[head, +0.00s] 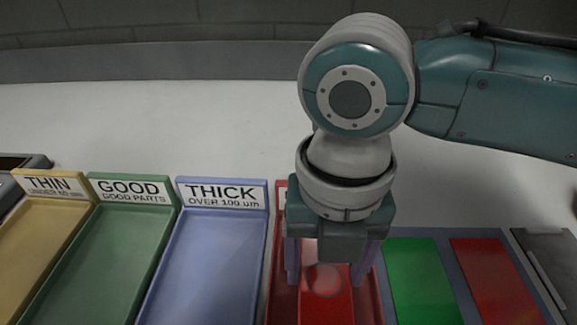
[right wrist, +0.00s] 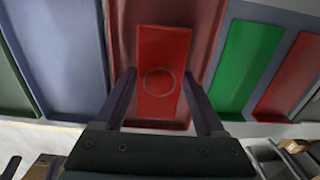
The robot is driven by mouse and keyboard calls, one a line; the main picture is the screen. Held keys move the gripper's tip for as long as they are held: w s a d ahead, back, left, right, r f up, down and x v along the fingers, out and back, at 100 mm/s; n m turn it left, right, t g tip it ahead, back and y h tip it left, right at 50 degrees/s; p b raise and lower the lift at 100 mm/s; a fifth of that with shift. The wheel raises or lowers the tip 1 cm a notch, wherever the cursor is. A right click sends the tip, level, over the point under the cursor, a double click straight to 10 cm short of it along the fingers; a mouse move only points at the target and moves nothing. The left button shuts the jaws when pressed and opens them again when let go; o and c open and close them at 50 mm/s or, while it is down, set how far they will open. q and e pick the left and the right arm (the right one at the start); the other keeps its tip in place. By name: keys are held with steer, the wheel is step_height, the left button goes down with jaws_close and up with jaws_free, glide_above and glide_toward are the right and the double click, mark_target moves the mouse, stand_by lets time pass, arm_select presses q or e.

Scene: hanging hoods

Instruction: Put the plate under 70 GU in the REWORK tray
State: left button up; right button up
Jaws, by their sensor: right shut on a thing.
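A red plate (head: 326,309) with a round mark is between the fingers of my right gripper (head: 327,279), which is shut on it. In the right wrist view the plate (right wrist: 162,55) lies lengthwise between the two fingers. It is over or in a dark red tray (head: 283,300), whose walls also show in the right wrist view (right wrist: 204,35). I cannot tell whether the plate touches the tray floor. The red tray's label is almost wholly hidden behind my gripper, so its word cannot be read. My left gripper is out of view.
Left of the red tray stand a blue THICK tray (head: 208,265), a green GOOD tray (head: 105,260) and a yellow THIN tray (head: 40,235), all empty where visible. To the right, a green plate (head: 422,280) and another red plate (head: 497,280) lie on a blue-grey holder.

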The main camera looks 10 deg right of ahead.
steer(key=shift+f+b, duration=0.4)
steer(key=shift+f, duration=0.15)
steer(key=o, duration=1.5)
